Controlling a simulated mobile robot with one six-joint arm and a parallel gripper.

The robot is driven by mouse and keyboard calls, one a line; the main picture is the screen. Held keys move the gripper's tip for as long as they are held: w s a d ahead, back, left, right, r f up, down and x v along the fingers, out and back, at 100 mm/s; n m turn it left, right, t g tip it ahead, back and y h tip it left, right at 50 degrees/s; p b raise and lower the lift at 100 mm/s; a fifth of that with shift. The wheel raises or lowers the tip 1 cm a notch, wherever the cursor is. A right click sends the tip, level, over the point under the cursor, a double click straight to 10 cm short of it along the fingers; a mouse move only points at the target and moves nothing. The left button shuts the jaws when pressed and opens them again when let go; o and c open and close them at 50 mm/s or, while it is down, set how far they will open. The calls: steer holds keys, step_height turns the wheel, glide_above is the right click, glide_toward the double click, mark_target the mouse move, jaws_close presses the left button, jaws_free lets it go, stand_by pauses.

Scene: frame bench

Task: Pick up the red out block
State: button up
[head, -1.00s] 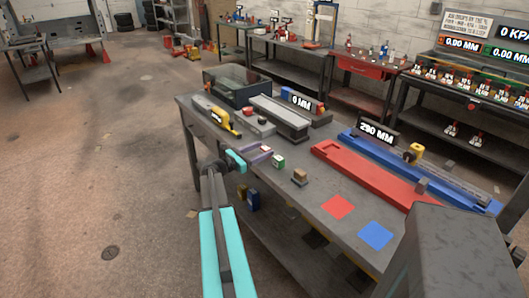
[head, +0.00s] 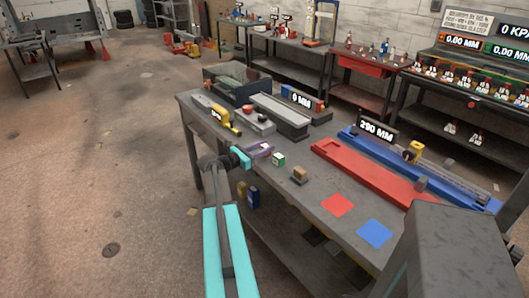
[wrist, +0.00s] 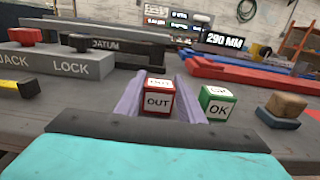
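The red block marked OUT (wrist: 158,97) sits on the grey bench, between the two purple fingers of my gripper (wrist: 160,97) in the wrist view. The left finger is very close to the block. A narrow gap shows on its right, so the fingers look open around it. In the head view my gripper (head: 259,150) is low at the bench's near left edge, and the fingers partly hide the red block. The green block marked OK (wrist: 217,105) stands just right of the right finger.
A tan block on a dark base (wrist: 286,108) stands right of the green block. A grey fixture marked LOCK (wrist: 70,66) and a yellow tool (head: 218,115) lie to the left. Red (head: 338,205) and blue (head: 374,234) squares mark the bench, with a red rail (head: 355,170) behind.

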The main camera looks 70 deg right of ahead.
mark_target(264, 146)
steer(key=shift+c, duration=0.8)
steer(key=shift+r, duration=0.15)
steer(key=shift+r+b, duration=1)
steer(key=shift+r, duration=3.85)
